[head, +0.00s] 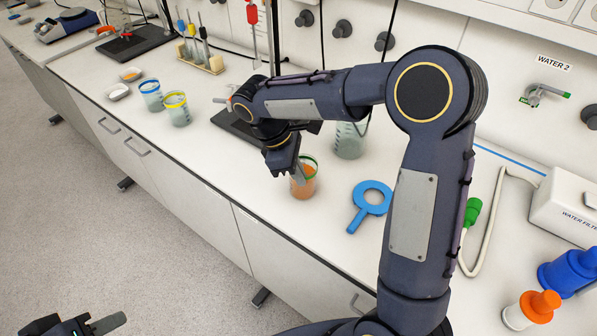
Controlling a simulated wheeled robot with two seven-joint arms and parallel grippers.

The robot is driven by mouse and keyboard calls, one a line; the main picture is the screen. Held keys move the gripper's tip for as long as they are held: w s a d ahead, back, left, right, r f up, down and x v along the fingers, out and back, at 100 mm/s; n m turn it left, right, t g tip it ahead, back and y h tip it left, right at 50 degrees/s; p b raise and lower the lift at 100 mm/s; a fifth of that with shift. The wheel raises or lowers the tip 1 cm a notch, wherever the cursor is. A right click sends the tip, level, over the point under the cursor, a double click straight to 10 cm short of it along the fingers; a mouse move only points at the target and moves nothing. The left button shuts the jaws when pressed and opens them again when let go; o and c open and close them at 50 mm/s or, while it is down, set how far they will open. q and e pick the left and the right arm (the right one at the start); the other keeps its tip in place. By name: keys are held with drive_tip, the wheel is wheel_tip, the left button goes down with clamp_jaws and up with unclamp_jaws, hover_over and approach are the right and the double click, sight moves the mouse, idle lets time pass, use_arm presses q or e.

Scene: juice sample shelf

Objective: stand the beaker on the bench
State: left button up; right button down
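A beaker (308,186) with orange contents and a green rim is upright at the front part of the white bench (215,170). I cannot tell whether its base touches the bench. My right gripper (299,174) points down at this beaker from above, with a finger overlapping its left side. The other finger is hidden, so its grip on the beaker is unclear. My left gripper (75,326) is at the bottom left edge, over the floor and away from the bench. It is partly cut off, and its opening is unclear.
A blue ring with a handle (369,203) lies right of the beaker. A clear beaker (349,142) stands behind it. Blue-rimmed (151,96) and yellow-rimmed (177,108) beakers stand to the left. A dark plate (237,127) lies behind my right gripper. The front bench stretch left of the orange beaker is clear.

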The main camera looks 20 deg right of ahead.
drive_tip(key=shift+f, duration=0.15)
drive_tip(key=c, duration=1.6)
unclamp_jaws()
drive_tip(key=v, duration=1.2)
drive_tip(key=s+d+m+t+y, duration=0.35)
drive_tip(key=s+d+m, duration=0.2)
drive_tip(key=s, duration=0.55)
drive_tip(key=s+a+f+m+t+y, duration=0.1)
drive_tip(key=s+f+m+t+y, duration=0.3)
drive_tip(key=s, duration=0.7)
wheel_tip(320, 180, down, 2)
drive_tip(key=m, duration=0.4)
drive_tip(key=shift+s, duration=0.3)
drive_tip(key=shift+t, duration=0.25)
